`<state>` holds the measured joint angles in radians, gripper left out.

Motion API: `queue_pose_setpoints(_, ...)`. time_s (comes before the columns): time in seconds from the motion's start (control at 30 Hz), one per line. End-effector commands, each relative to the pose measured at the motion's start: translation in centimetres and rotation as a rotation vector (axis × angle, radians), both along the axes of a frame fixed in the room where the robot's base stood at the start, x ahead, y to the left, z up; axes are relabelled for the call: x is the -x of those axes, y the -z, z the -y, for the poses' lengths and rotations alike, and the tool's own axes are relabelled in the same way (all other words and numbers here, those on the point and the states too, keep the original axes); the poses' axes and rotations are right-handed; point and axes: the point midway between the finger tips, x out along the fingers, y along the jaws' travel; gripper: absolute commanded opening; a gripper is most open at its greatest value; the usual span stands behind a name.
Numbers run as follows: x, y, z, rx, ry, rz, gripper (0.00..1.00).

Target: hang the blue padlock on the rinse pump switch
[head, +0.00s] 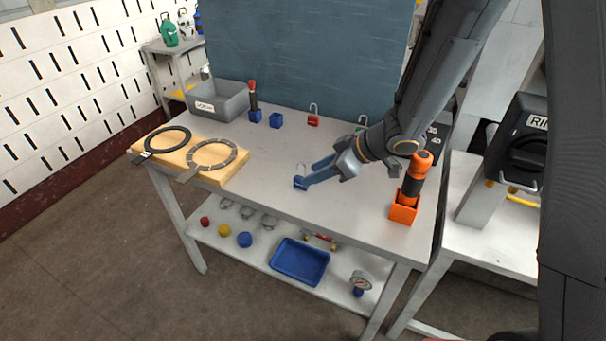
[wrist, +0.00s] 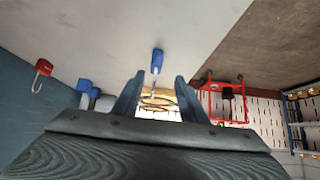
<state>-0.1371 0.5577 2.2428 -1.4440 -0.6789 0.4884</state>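The blue padlock (head: 299,183) stands on the bench top near its front edge, with its pale shackle showing above the body. In the wrist view the blue padlock (wrist: 157,60) appears just beyond the gap between my fingertips. My gripper (head: 312,174) reaches low over the bench close beside it. In the wrist view my gripper (wrist: 155,85) is open, its two dark fingers apart with nothing held. A black rotary switch (head: 528,148) with a label starting "RIN" is mounted at the right edge, its label partly hidden by my arm.
A blue tray (head: 300,262) lies on the lower shelf. My arm hides part of the right back.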

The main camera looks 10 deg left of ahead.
Motion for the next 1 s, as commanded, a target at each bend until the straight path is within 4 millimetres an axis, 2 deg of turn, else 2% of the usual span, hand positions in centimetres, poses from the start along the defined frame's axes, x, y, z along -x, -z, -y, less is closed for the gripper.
queue_pose_setpoints(0.33, -1.2, 2.2, -1.2, 0.0, 0.016, -0.003, 0.38)
queue_pose_setpoints(0.63, -2.3, 4.7, -3.6, 0.0, 0.012, -0.002, 0.38)
queue_pose_setpoints(0.97, -2.5, 5.2, -4.0, 0.0, 0.012, 0.001, 0.38)
queue_pose_setpoints(1.0, -2.5, 5.2, -4.0, 0.0, 0.012, 0.001, 0.35)
